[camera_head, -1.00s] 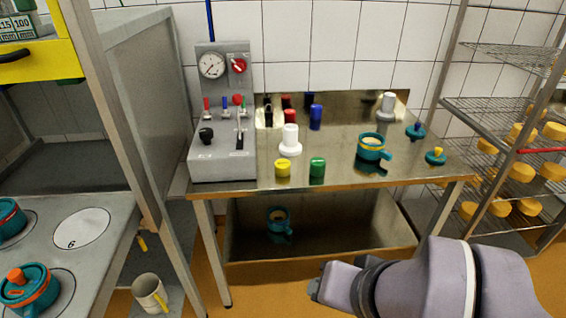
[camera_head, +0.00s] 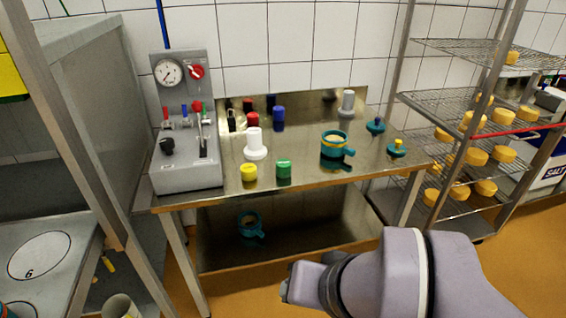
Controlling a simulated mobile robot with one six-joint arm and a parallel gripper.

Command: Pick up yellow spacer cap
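The yellow spacer cap (camera_head: 249,172) is a short yellow cylinder. It stands near the front edge of the steel table (camera_head: 312,172), just left of a green cap (camera_head: 284,169) and in front of a white flanged piece (camera_head: 255,146). My arm shows at the lower right, in front of and below the table. My gripper's fingers cannot be made out, so I cannot tell its opening. The arm is well apart from the yellow cap.
A grey press panel (camera_head: 186,165) with gauge and lever stands left of the caps. A teal mould (camera_head: 335,145) and small teal lids (camera_head: 397,148) are on the right. A wire rack (camera_head: 455,100) with cheeses stands further right. Red, black and blue pieces stand behind.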

